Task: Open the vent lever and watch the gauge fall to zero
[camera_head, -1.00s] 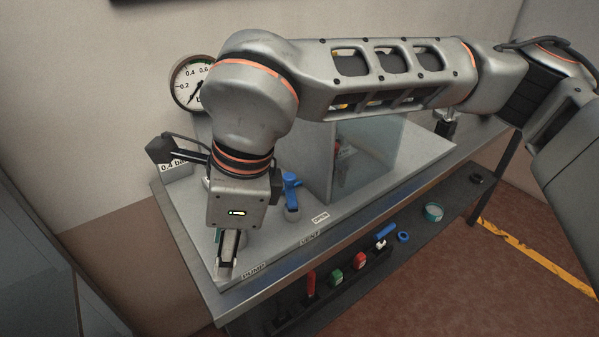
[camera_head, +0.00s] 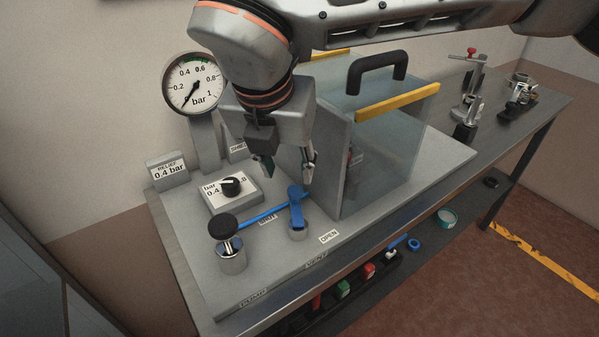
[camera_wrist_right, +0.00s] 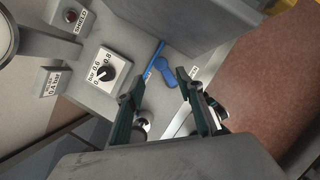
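The blue vent lever (camera_head: 297,209) stands on a small grey base near the panel's front, left of the OPEN label (camera_head: 329,237). It also shows in the right wrist view (camera_wrist_right: 171,68), just beyond the fingertips. The round gauge (camera_head: 192,80) stands at the back left; its needle points to the lower left, close to the low end of the scale. My right gripper (camera_head: 286,172) is open and empty, above and behind the lever, apart from it. In the wrist view its fingers (camera_wrist_right: 160,82) are spread. My left gripper is not in view.
A dial box (camera_head: 238,199) lies behind. A clear guarded box (camera_head: 388,150) with a black handle stands close on the right. The panel's front strip is clear.

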